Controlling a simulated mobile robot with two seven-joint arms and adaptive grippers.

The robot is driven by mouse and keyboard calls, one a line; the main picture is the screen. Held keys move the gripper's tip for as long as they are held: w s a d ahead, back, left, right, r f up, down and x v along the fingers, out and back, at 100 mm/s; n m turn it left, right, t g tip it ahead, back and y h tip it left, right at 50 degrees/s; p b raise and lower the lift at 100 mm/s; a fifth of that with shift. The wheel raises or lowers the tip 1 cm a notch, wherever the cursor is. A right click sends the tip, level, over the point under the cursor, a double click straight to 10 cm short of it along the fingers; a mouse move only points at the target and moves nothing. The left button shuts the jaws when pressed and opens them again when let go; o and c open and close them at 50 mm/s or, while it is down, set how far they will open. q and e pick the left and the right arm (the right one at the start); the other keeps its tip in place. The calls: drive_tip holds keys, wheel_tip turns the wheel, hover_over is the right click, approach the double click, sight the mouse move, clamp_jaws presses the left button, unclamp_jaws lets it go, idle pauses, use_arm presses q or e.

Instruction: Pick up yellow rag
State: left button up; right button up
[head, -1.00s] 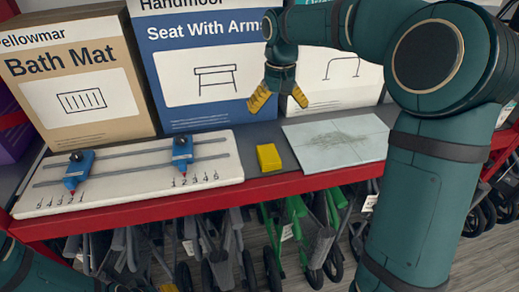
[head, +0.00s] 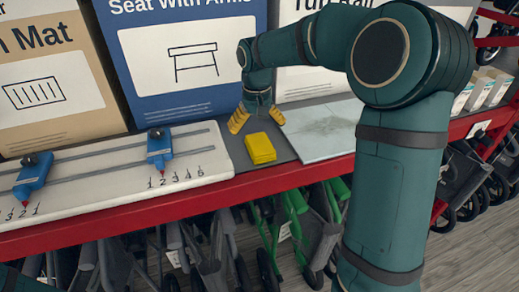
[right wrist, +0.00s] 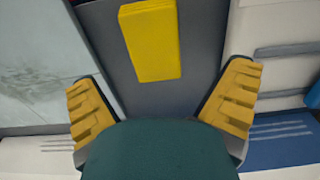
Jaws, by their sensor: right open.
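The yellow rag (head: 260,148) is a small folded block lying on the grey shelf, between the white slider board and a pale smudged panel. In the right wrist view the rag (right wrist: 151,40) lies flat at the top middle, beyond the fingertips. My right gripper (head: 257,122) is open and empty, just behind the rag in the head view, with its yellow fingers pointing down. In the right wrist view the open right gripper (right wrist: 160,90) has its fingers spread to either side, apart from the rag. My left gripper is not in view.
The white board (head: 110,185) with blue sliders lies left of the rag. The pale panel (head: 322,130) lies right. Large boxes, including a blue one (head: 185,60), stand close behind. A red shelf edge (head: 170,209) runs in front, with folded walkers below.

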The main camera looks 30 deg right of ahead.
sight(260, 143)
drive_tip(key=shift+s+d+f+b, duration=0.15)
drive_tip(key=shift+f+b, duration=0.2)
drive_tip(key=shift+f, duration=1.1)
drive_tip(key=shift+s+d+f+b, duration=0.1)
drive_tip(key=shift+f+b, duration=0.25)
drive_tip(key=shift+f, duration=1.1)
drive_tip(key=shift+c, duration=0.3)
drive_tip(key=c, duration=1)
